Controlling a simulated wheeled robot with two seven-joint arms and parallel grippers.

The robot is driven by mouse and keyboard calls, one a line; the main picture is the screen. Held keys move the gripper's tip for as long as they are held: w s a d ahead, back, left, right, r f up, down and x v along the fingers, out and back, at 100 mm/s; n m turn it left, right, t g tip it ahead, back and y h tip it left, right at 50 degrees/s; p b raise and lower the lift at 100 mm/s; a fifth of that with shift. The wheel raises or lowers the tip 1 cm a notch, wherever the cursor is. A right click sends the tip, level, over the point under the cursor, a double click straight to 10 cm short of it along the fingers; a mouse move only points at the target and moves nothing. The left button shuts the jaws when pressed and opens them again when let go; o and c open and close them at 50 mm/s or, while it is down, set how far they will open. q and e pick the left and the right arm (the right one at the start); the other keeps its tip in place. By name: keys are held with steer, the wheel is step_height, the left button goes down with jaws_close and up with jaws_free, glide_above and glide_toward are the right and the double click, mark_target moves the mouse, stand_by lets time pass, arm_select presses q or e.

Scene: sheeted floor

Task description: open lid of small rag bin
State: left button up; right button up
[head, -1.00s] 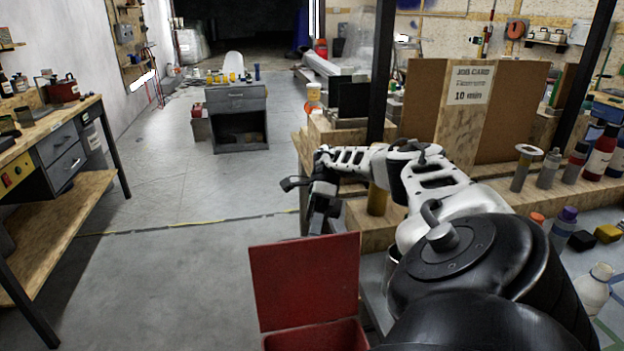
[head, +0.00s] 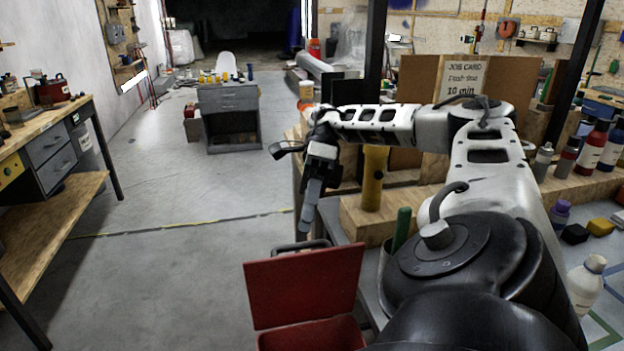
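The small rag bin is a red box (head: 312,337) at the bottom middle of the head view. Its red lid (head: 304,284) stands raised at the back, so the bin is open, and part of the inside shows at the bottom edge. My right gripper (head: 306,222) hangs above and behind the top edge of the lid, pointing down. It looks apart from the lid. Its grey fingers show nearly edge-on, and I cannot tell how far apart they are. A dark handle-like shape (head: 300,246) shows just behind the lid's top edge. My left gripper is out of view.
A wooden-topped bench (head: 430,205) with a yellow cylinder (head: 373,178), bottles (head: 592,146) and a job card (head: 461,80) stands right. A workbench (head: 50,150) stands left. A grey drawer cabinet (head: 230,115) stands farther back. The middle floor is clear.

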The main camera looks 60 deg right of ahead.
arm_select(q)
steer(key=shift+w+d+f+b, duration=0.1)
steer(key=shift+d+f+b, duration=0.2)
steer(key=shift+b, duration=0.65)
arm_select(e)
steer(key=s+a+r, duration=0.3)
steer(key=s+a, duration=0.1)
steer(key=a, duration=0.2)
steer(key=shift+a+r, duration=0.15)
steer(key=shift+a, duration=0.2)
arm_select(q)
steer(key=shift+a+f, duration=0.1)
arm_select(e)
steer(key=shift+s, duration=0.1)
